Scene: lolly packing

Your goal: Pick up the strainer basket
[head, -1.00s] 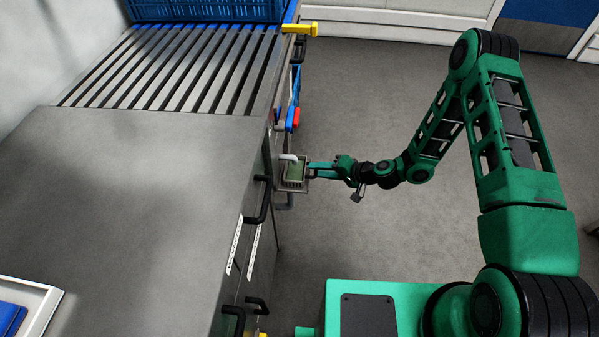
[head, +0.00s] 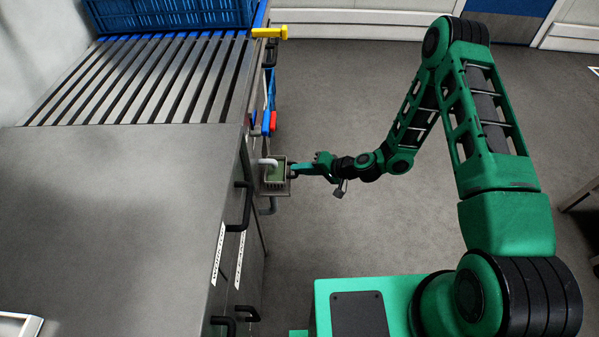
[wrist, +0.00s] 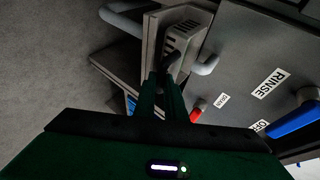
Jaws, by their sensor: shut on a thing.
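The strainer basket (head: 275,172) is a small grey box, green inside, on the side of the steel machine in the head view. In the wrist view the basket (wrist: 182,38) shows its slotted wall at the top centre. My gripper (head: 294,171) reaches it from the right and is shut on its near side. In the wrist view my gripper's fingers (wrist: 170,75) meet at a dark part of the basket. The exact contact is dark and partly hidden by the fingers.
A white pipe (head: 264,162) bends down over the basket's left side. The grey holder (head: 273,189) lies around or under it. Black door handles (head: 246,205) and a red-tipped blue lever (head: 272,122) stick out nearby. The floor (head: 350,90) to the right is clear.

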